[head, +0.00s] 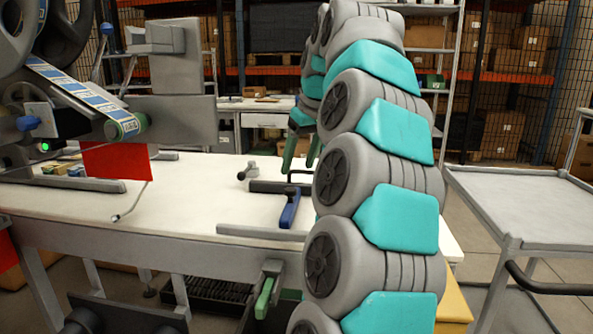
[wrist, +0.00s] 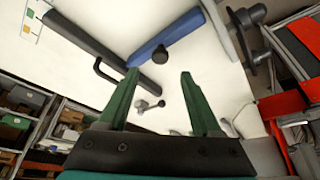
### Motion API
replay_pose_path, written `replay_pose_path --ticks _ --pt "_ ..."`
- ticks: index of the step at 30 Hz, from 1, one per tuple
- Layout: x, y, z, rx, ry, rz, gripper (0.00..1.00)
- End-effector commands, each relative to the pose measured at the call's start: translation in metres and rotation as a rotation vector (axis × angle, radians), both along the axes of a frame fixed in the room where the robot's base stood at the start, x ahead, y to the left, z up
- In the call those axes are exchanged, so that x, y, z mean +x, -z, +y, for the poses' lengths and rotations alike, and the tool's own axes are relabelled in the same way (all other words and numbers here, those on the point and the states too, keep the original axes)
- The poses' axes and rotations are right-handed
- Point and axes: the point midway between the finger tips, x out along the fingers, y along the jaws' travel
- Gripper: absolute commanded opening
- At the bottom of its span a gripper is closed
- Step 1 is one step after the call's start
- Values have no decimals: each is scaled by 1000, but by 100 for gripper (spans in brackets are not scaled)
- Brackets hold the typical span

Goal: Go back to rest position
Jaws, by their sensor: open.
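My gripper (wrist: 159,76) is open in the wrist view, its two green fingers well apart with nothing held between them. The gripper appears to be above the white work table (head: 180,200). A small metal knobbed part (wrist: 148,105) shows between the fingers in the wrist view, lying on the white surface apart from them.
A tape machine with black reels (head: 70,30) and a label strip (head: 82,92) stands at left. A blue-handled bar (head: 290,210) lies on the table. A grey trolley (head: 530,200) stands at right. Shelves with boxes (head: 505,130) line the back.

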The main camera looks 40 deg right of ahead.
Motion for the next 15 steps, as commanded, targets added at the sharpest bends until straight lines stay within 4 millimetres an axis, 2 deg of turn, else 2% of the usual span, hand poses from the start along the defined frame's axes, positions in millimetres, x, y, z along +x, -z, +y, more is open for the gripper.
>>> replay_pose_path --ticks 15 --pt "-3 -7 1 1 -1 1 66"
